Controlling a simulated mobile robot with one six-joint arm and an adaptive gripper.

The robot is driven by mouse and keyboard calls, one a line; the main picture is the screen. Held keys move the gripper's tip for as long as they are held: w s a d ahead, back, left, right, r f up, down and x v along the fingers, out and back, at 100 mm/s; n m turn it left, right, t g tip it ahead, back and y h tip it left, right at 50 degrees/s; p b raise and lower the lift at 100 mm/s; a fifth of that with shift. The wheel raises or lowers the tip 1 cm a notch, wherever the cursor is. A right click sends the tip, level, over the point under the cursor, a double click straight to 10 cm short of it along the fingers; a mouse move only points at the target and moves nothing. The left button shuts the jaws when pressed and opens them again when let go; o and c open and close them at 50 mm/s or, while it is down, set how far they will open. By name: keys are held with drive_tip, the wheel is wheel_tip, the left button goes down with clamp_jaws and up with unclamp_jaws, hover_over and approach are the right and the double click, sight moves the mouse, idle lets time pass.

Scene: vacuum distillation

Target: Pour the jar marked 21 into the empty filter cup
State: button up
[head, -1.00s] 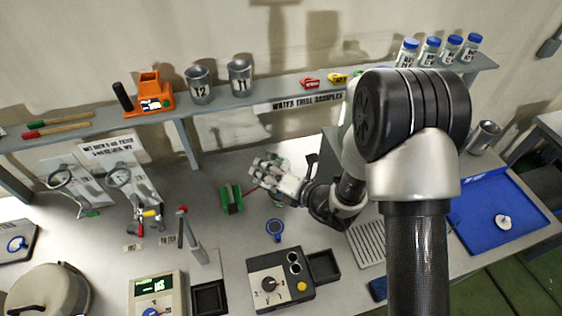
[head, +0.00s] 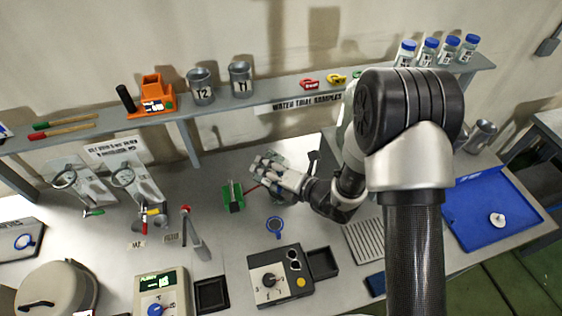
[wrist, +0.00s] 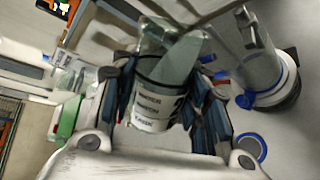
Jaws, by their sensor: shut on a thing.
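My gripper (head: 263,170) is shut on a clear jar (wrist: 168,72) with a white printed label, above the middle of the bench. In the wrist view the jar sits between the dark finger pads (wrist: 160,100). I cannot make out its number, and its contents are hard to tell. In the head view the fingers mostly hide it. In the wrist view a grey cylinder (wrist: 262,68) with a pale base stands right of the jar, apart from it. I cannot tell whether it is the filter cup.
The shelf holds metal cups T2 (head: 200,86) and T1 (head: 241,80) and several blue-capped jars (head: 428,52). A blue tray (head: 480,235) is at right.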

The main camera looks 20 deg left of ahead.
drive_tip(key=shift+r+m+g+p, duration=0.35)
drive_tip(key=shift+m+g+p, duration=0.05)
drive_tip(key=shift+p, duration=0.6)
idle(0.4)
drive_tip(key=shift+w+d+r+m+g+p, duration=0.1)
drive_tip(key=shift+w+r+m+g+p, duration=0.35)
drive_tip(key=shift+p, duration=0.65)
idle(0.7)
drive_tip(key=shift+w+f+m+g+y+p, duration=0.2)
drive_tip(key=shift+f+m+g+y+p, duration=0.25)
drive_tip(key=shift+m+p, duration=0.3)
idle(1.5)
drive_tip(key=shift+h, duration=0.25)
